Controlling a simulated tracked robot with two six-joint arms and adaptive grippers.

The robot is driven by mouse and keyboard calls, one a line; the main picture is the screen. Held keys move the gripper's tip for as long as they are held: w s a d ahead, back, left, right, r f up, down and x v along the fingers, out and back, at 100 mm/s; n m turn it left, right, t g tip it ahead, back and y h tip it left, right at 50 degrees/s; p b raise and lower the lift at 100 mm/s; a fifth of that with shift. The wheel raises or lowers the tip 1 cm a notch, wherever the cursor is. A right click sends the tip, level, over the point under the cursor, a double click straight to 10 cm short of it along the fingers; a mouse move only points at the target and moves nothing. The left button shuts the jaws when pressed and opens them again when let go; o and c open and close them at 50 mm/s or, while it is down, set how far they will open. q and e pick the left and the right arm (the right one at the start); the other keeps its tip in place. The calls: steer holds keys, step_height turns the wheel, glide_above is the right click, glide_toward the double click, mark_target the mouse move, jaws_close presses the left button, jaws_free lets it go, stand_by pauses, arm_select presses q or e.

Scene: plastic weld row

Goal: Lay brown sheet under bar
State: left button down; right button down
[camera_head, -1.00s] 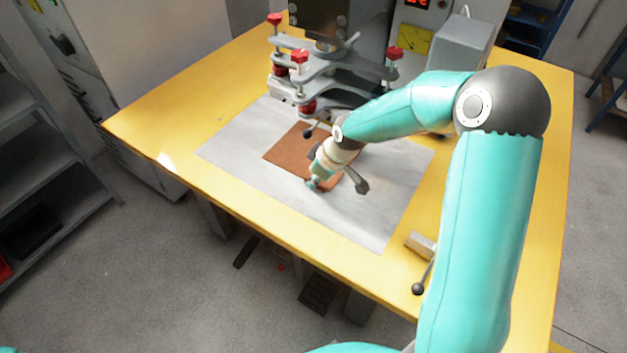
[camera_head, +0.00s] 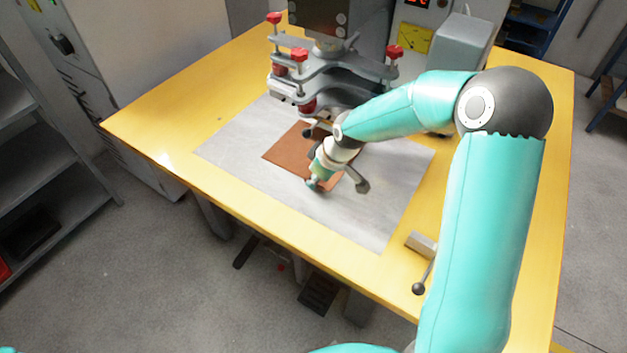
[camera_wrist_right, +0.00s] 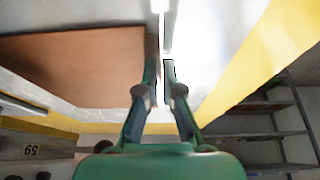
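The brown sheet (camera_head: 288,155) lies on the pale mat (camera_head: 225,145), in front of the press; my right arm hides its right part. In the right wrist view the brown sheet (camera_wrist_right: 80,65) fills the left, its edge beside the fingers. My right gripper (camera_head: 315,183) points down at the sheet's near edge. In the wrist view its fingertips (camera_wrist_right: 160,75) are close together with a narrow bright gap; whether they pinch the sheet is unclear. The grey clamp bar (camera_head: 330,93) of the press stands behind the sheet. My left gripper is out of view.
The yellow table (camera_head: 150,125) carries the mat and press. Red knobs (camera_head: 393,51) stand on the clamp. A grey block (camera_head: 421,243) and a ball-ended lever (camera_head: 419,288) sit at the right front. The mat's left and front parts are clear.

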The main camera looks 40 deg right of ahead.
stand_by(0.8)
steer(key=c, duration=1.2)
jaws_free()
steer(key=shift+c, duration=0.2)
steer(key=shift+r, duration=0.15)
steer(key=shift+r+p, duration=0.8)
steer(key=shift+r, duration=0.65)
steer(key=shift+s+a+r+b, duration=0.1)
steer(key=shift+s+a+b, duration=0.3)
steer(key=shift+a, duration=0.6)
steer(key=shift+s+a+r+b, duration=0.15)
steer(key=shift+s+a+b, duration=0.25)
steer(key=shift+a, duration=0.6)
steer(key=shift+s+a+r+b, duration=0.1)
steer(key=shift+s+a+b, duration=0.3)
steer(key=shift+a, duration=0.6)
steer(key=shift+s+a+r, duration=0.15)
steer(key=shift+a, duration=0.25)
steer(key=shift+s+a+r, duration=0.1)
steer(key=shift+s+a, duration=0.05)
steer(key=shift+a, duration=0.2)
